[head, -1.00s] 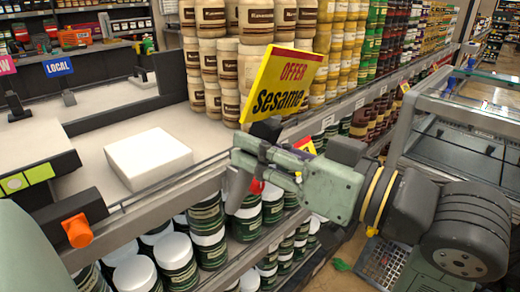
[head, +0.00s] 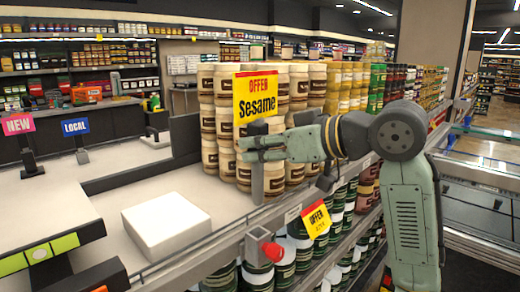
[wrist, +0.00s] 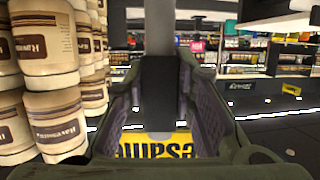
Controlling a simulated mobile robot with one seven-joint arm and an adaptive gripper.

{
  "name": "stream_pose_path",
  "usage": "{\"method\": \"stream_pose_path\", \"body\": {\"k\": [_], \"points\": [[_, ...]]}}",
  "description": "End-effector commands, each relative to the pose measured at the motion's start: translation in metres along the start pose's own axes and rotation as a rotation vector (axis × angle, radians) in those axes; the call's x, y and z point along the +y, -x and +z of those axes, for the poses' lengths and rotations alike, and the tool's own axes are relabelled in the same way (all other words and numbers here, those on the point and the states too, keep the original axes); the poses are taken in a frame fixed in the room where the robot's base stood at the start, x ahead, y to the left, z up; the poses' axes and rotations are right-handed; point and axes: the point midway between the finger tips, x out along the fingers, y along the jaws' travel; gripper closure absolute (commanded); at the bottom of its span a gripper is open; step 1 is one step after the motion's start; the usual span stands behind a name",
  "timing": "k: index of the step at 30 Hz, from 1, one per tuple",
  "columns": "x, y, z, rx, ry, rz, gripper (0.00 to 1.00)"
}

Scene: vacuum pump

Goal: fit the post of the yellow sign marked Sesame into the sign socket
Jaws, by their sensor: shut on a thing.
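The yellow sign (head: 255,96) marked Offer Sesame stands nearly upright in the head view, its face towards the camera. My gripper (head: 258,150) is shut on its dark post just below the panel. The post's lower end (head: 257,188) hangs below my fingers. A grey bracket with a red knob, seemingly the sign socket (head: 257,248), is on the shelf's front edge below, with a visible gap between it and the post. In the wrist view the dark post (wrist: 160,85) lies between my fingers, with the yellow panel (wrist: 155,145) at the bottom; the socket is not visible there.
Stacked cream jars (head: 222,125) stand close behind the sign. A white box (head: 166,222) lies on the counter to the left. Another yellow Offer sign (head: 317,219) is on the shelf edge at right. Green-labelled jars fill the shelf below.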

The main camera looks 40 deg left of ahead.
Motion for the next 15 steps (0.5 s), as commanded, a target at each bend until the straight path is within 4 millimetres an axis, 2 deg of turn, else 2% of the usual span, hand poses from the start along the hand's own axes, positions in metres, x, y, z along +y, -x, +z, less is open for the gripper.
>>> {"method": "stream_pose_path", "body": {"k": [6,15], "points": [[0.000,0.000,-0.001,0.001,-0.002,0.000,1.00],[0.000,-0.007,0.025,0.001,-0.002,0.000,1.00]]}}
